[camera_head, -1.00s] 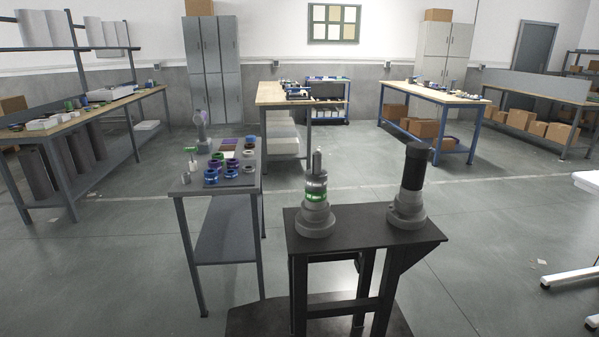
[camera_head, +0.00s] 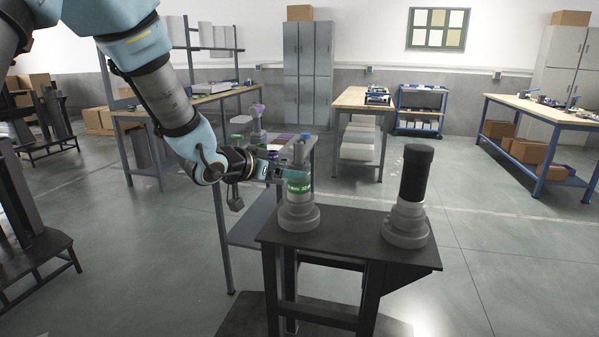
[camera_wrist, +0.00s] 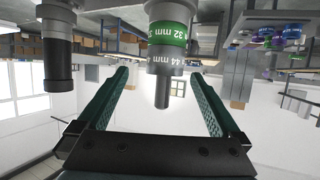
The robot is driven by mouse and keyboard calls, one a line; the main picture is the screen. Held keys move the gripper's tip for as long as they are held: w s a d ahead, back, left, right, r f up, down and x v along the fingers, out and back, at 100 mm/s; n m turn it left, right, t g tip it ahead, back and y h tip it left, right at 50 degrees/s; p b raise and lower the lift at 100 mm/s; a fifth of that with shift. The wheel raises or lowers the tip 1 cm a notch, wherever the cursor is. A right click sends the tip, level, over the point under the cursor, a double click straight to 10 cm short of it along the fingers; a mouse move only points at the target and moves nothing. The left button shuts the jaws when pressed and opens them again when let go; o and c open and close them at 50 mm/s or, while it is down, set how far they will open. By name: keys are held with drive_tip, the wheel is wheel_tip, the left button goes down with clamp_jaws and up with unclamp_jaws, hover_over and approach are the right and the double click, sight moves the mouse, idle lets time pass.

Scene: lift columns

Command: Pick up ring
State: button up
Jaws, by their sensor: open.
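The green ring (camera_head: 299,187), marked with white text, sits around the left grey column (camera_head: 299,216) on the black stand. It also shows in the wrist view (camera_wrist: 167,34), where the picture is upside down and the label reads 32 mm. A grey band marked 44 mm is beside it on the column. My gripper (camera_head: 288,173) is at the upper part of this column, just above the green ring in the head view. In the wrist view its two teal fingers are spread apart, with the column's narrow tip between them. I cannot tell whether they touch it.
A second column with a black top (camera_head: 415,174) stands right on the same black stand (camera_head: 345,243). Behind my arm is a grey side table, partly hidden; several coloured rings (camera_wrist: 291,31) lie on it in the wrist view. Open floor lies right of the stand.

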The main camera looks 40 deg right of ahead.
sight(292, 168)
drive_tip(key=p+x, duration=0.1)
drive_tip(key=x, duration=0.1)
drive_tip(key=p+x, duration=0.1)
drive_tip(key=x, duration=0.1)
drive_tip(key=p+x, duration=0.1)
drive_tip(key=x, duration=0.2)
drive_tip(key=shift+w+d+r, duration=0.1)
drive_tip(key=shift+w+r, duration=0.15)
drive_tip(key=shift+w, duration=0.2)
drive_tip(key=shift+w+d+f, duration=0.1)
drive_tip(key=shift+d+f, duration=0.1)
drive_tip(key=shift+d, duration=0.1)
clamp_jaws()
